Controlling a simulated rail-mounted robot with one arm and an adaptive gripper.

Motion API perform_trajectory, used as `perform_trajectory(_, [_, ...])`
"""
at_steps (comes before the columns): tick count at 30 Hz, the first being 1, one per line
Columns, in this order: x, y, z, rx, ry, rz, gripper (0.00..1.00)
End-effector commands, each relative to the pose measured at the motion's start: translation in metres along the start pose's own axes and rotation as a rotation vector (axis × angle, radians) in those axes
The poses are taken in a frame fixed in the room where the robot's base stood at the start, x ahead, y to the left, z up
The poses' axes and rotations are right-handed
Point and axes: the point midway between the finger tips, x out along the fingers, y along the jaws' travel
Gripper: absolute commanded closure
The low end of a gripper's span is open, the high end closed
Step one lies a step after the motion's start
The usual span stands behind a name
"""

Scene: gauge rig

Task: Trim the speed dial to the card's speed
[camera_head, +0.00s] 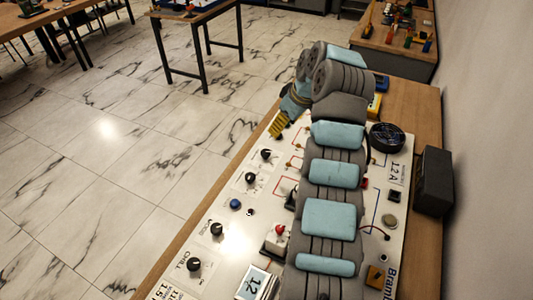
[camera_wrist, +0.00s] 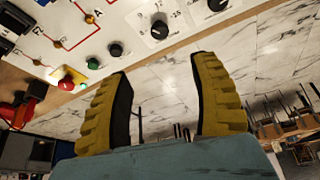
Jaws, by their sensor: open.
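The white rig panel (camera_head: 172,283) carries several black dials along its left side: one at the near end (camera_head: 194,264), one above it (camera_head: 216,229), and two farther up (camera_head: 250,177) and (camera_head: 266,154). Their labels are too small to read, so I cannot tell which is the speed dial. A printed card (camera_head: 256,284) reading about "12" is at the near edge, partly cut off. My gripper (camera_head: 278,124) is over the panel's far left edge. In the wrist view its yellow fingers (camera_wrist: 162,70) are apart and empty, with a black scaled dial (camera_wrist: 159,29) just beyond the gap.
A black fan (camera_head: 387,138) and a dark box (camera_head: 433,181) stand right of my arm. A red-topped switch (camera_head: 278,232) and a blue knob (camera_head: 236,203) rise from the panel. My arm hides the panel's middle. Open marble floor lies to the left.

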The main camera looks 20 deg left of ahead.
Motion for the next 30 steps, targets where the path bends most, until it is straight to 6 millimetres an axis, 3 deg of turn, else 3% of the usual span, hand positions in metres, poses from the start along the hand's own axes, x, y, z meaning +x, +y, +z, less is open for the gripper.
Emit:
perform_trajectory(18, [0.109, -0.001, 0.002, 0.002, -0.002, -0.004, 0.38])
perform_trajectory(24, [0.138, -0.001, 0.001, 0.001, -0.002, -0.002, 0.38])
perform_trajectory(30, [0.153, 0.000, 0.000, 0.001, -0.001, 0.000, 0.38])
